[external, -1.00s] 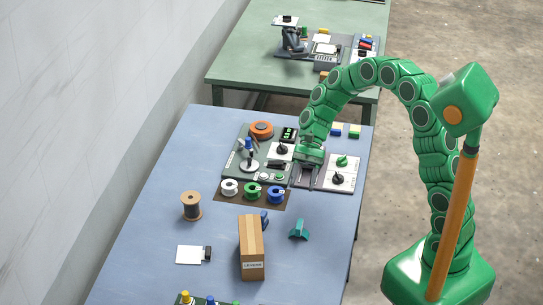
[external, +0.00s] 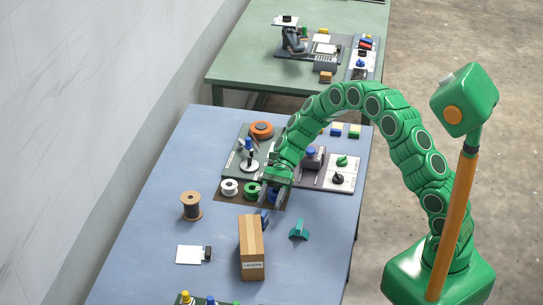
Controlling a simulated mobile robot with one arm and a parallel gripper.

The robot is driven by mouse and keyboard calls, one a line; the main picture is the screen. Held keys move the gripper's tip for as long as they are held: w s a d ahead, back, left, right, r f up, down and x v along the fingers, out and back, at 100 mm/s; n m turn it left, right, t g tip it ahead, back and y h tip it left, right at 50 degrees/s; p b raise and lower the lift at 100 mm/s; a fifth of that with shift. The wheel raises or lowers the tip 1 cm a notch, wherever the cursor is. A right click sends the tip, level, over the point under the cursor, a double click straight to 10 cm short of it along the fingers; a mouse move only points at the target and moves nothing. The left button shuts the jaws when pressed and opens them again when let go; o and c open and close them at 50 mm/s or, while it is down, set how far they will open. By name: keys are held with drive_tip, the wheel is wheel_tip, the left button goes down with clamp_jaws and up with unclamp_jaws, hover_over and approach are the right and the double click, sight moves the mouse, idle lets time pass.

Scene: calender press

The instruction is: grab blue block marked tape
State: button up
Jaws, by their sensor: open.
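No block with a readable "tape" marking shows; lettering is too small. A small blue block (external: 265,217) stands partly hidden behind the cardboard box (external: 251,250). Another small blue block (external: 336,129) lies at the far right of the blue table. My gripper (external: 269,196) is open, pointing down over the spool row on the console's near side. It partly covers a blue spool (external: 275,194) and is close to a green spool (external: 250,190). Whether it touches either spool cannot be told. I see nothing held in the jaws.
A teal piece (external: 299,230) lies right of the box. The console (external: 342,170) has knobs on raised panels.

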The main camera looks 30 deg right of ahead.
sight(265, 212)
drive_tip(key=shift+x, duration=3.2)
drive_tip(key=shift+w+a, duration=0.1)
clamp_jaws()
drive_tip(key=shift+r, duration=0.1)
